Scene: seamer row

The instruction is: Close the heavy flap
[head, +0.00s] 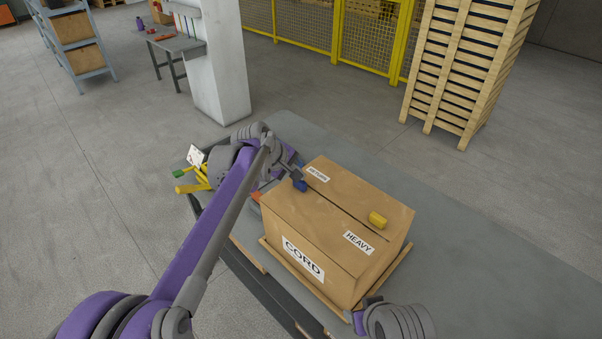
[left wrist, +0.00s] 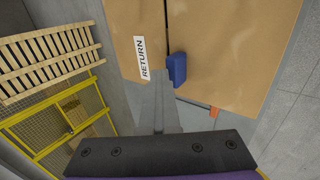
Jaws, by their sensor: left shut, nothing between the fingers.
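A brown carton (head: 290,215) with a CORD label stands on a wooden pallet. Its heavy flap (head: 335,235), marked HEAVY, lies about flat over the near part of the top; the frames do not show whether it is fully down. The flap marked RETURN (head: 345,185) lies flat beyond the dark seam. A yellow block (head: 377,219) sits by the seam's right end. A blue block (head: 300,186) is at its left end and shows in the left wrist view (left wrist: 177,69). My left gripper (head: 294,175) is shut and empty beside the blue block. My right gripper (head: 366,303) is by the near right corner, its fingers unclear.
An orange piece (head: 256,196) is at the carton's left side. Yellow bars (head: 195,184) and a white card (head: 195,155) stand further left. A tall pallet stack (head: 465,75) and yellow fence (head: 310,30) stand behind. The grey surface right of the carton is clear.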

